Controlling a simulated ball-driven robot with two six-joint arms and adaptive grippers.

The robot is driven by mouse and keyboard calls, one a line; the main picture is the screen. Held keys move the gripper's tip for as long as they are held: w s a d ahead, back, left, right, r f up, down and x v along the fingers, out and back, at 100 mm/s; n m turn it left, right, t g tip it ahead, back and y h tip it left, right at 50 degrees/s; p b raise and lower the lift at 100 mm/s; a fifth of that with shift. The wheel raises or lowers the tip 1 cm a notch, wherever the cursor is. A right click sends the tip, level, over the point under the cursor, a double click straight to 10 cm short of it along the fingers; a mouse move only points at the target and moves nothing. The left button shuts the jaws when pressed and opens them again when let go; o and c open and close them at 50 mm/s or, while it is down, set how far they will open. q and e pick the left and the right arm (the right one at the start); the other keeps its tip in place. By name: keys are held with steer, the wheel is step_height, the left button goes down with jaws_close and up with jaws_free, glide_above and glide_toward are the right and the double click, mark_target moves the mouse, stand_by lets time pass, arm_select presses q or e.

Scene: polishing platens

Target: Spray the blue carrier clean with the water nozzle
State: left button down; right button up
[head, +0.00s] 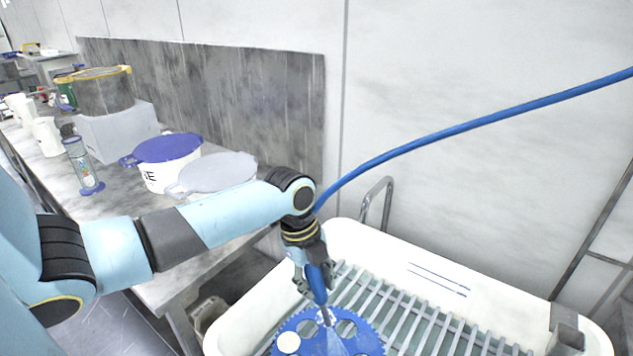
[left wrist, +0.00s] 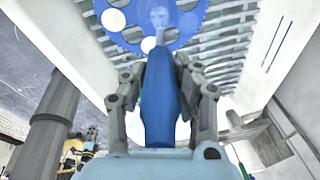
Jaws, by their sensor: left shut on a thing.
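The blue carrier (head: 352,338) is a toothed disc with holes, lying on the slatted rack in the white basin at the bottom of the head view. It also shows at the top of the left wrist view (left wrist: 192,22). My left gripper (head: 316,283) is shut on the blue water nozzle (head: 318,287), which points down at the carrier from just above it. The nozzle fills the middle of the left wrist view (left wrist: 158,95) between the fingers. A pale bluish spray spreads from its tip over the carrier. A white round spot lies on the carrier's left part. My right gripper is not in view.
The white basin (head: 350,232) has a slatted metal rack (head: 420,315). A blue hose (head: 480,122) runs from the nozzle up to the right. A workbench at left holds a blue-lidded tub (head: 168,150), a grey-lidded tub (head: 218,170) and a bottle (head: 82,165).

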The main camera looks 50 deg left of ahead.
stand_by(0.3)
arm_select(q)
steer(key=s+a, duration=0.5)
steer(key=a, duration=0.4)
steer(key=shift+s, duration=0.2)
stand_by(0.3)
stand_by(0.7)
steer(key=w+d+b, duration=0.1)
steer(key=w+b, duration=0.7)
steer(key=w, duration=0.4)
stand_by(0.5)
stand_by(0.7)
